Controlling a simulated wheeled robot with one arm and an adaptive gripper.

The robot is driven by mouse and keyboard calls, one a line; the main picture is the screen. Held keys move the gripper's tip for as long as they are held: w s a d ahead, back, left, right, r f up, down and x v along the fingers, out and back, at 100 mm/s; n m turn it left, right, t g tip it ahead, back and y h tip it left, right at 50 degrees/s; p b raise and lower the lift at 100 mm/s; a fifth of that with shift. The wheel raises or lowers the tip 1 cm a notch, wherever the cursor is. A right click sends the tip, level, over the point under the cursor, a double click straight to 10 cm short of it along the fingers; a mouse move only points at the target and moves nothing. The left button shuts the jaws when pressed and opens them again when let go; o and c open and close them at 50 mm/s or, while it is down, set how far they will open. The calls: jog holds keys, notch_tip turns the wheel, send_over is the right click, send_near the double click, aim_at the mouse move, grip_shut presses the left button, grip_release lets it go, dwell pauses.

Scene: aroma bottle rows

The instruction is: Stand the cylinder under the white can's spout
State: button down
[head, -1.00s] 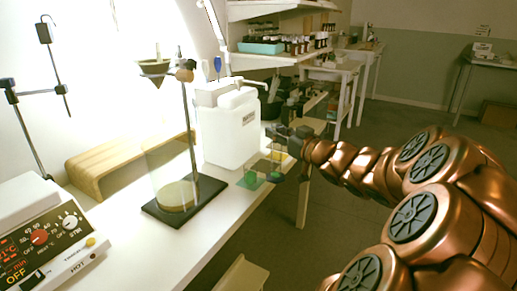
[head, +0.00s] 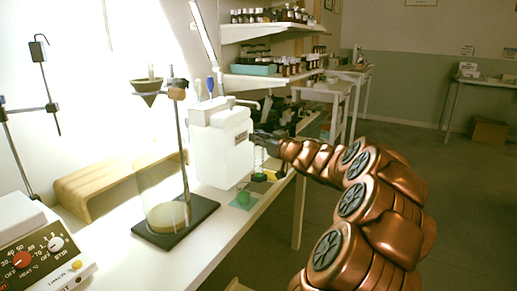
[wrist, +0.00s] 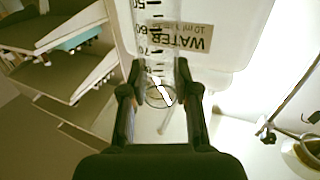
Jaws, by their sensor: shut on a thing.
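The white can (head: 222,150) stands on the bench, with a thin spout (head: 247,103) reaching right from its top. Its WATER label shows upside down in the wrist view (wrist: 183,38). My gripper (head: 262,143) is at the can's right side, below the spout's height. It is shut on a clear cylinder (head: 258,161), which looks upright; its see-through wall also shows between my fingers in the wrist view (wrist: 160,78). A green square (head: 243,200) lies on the bench below. Whether the cylinder's foot touches anything is unclear.
A stand with a funnel (head: 150,90) and a glass vessel (head: 162,195) is left of the can. A wooden riser (head: 95,190) and a hotplate (head: 40,250) are further left. Shelves with bottles (head: 270,70) are behind. The bench's right edge runs close by.

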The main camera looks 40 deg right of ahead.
jog(key=shift+w+d+f+b, duration=0.2)
jog(key=shift+f+b, duration=0.2)
jog(key=shift+f, duration=0.45)
jog(key=shift+w+d+f+b, duration=0.15)
jog(key=shift+f+b, duration=0.25)
jog(key=shift+f, duration=0.45)
jog(key=shift+a+f, duration=0.1)
jog(key=shift+f, duration=0.05)
jog(key=c, duration=0.9)
grip_release()
jog(key=shift+o, duration=0.2)
jog(key=p, duration=0.2)
send_near(259, 146)
jog(key=shift+s+d+f, duration=0.25)
jog(key=shift+d+f, duration=0.15)
jog(key=shift+d, duration=0.25)
